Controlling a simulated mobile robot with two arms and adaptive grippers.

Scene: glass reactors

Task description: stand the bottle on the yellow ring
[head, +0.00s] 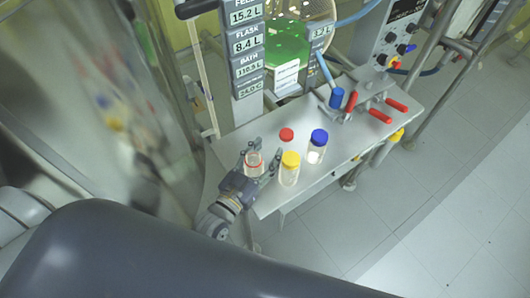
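A small clear bottle (253,167) with a red band near its top is between the two fingers of my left gripper (266,151), at the near left edge of the grey table. The fingers lie on both sides of it; I cannot tell whether they touch it. Whether the bottle rests on the table is hidden. Close to its right stands a clear bottle with a yellow cap (290,160). Behind that are a red-capped item (286,135) and a bottle with a blue cap (319,138). I cannot make out a yellow ring on the table. My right gripper is not in view.
The grey table (350,153) is bare right of the bottles. Farther right are red handles (379,116) and a blue cylinder (336,98). A display panel (247,50) and a glass flask with green liquid (287,45) stand behind. A large glass vessel (120,110) is at left.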

